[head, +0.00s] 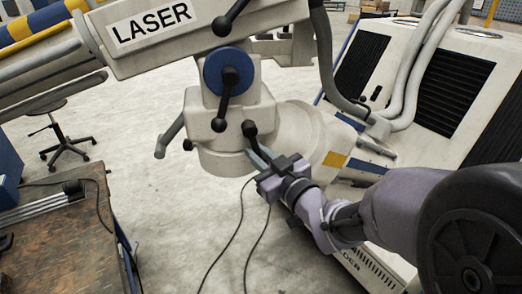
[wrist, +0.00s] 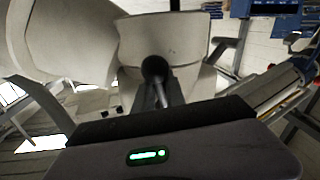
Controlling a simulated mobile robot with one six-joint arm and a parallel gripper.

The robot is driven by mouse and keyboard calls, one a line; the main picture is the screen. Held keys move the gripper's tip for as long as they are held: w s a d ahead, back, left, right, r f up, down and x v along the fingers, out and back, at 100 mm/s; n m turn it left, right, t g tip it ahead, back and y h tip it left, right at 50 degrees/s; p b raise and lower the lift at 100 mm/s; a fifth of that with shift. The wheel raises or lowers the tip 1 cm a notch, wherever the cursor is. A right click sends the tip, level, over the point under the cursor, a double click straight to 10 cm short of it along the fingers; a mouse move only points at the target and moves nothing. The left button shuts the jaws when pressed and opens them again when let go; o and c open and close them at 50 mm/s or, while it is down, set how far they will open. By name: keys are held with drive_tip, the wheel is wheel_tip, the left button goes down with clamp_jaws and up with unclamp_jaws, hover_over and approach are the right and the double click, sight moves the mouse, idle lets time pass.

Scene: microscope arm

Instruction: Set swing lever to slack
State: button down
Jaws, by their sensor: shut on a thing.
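The swing lever, a short rod with a black ball knob (head: 249,128), sits low on the front of the cream microscope arm's joint housing (head: 222,155). My gripper (head: 260,158) is at this lever, its fingers shut on the rod just below the knob. In the wrist view, the knob (wrist: 154,68) stands upright at the centre, with its rod running down toward my gripper. No mark for slack or tight is readable.
A second black lever (head: 228,95) on a blue disc is just above. A grey handle (head: 169,138) sticks out at left. The arm bears a LASER label (head: 152,24). A wooden bench (head: 60,240) is at lower left, a white cabinet (head: 440,85) at right. Open floor lies between.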

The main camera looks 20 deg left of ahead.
drive_tip(key=shift+d+f, duration=0.1)
drive_tip(key=shift+f, duration=0.05)
drive_tip(key=n, duration=0.1)
drive_tip(key=d+n+h, duration=0.1)
drive_tip(key=shift+w+d+r+n+g, duration=0.1)
drive_tip(key=shift+w+r+n+g, duration=0.2)
drive_tip(key=shift+w+r+n, duration=0.1)
drive_tip(key=shift+w+d+r+n+h, duration=0.2)
drive_tip(key=shift+d+r+n+h, duration=0.25)
drive_tip(key=shift+n, duration=0.7)
drive_tip(key=shift+w+d+r+n+h, duration=0.25)
drive_tip(key=shift+r+n+h, duration=0.4)
drive_tip(key=shift+n, duration=0.45)
drive_tip(key=shift+w+d+r+n+h, duration=0.15)
drive_tip(key=shift+d+r+n+h, duration=0.35)
drive_tip(key=shift+n, duration=0.65)
drive_tip(key=shift+r, duration=0.1)
drive_tip(key=c, duration=1.4)
unclamp_jaws()
drive_tip(key=shift+w, duration=0.1)
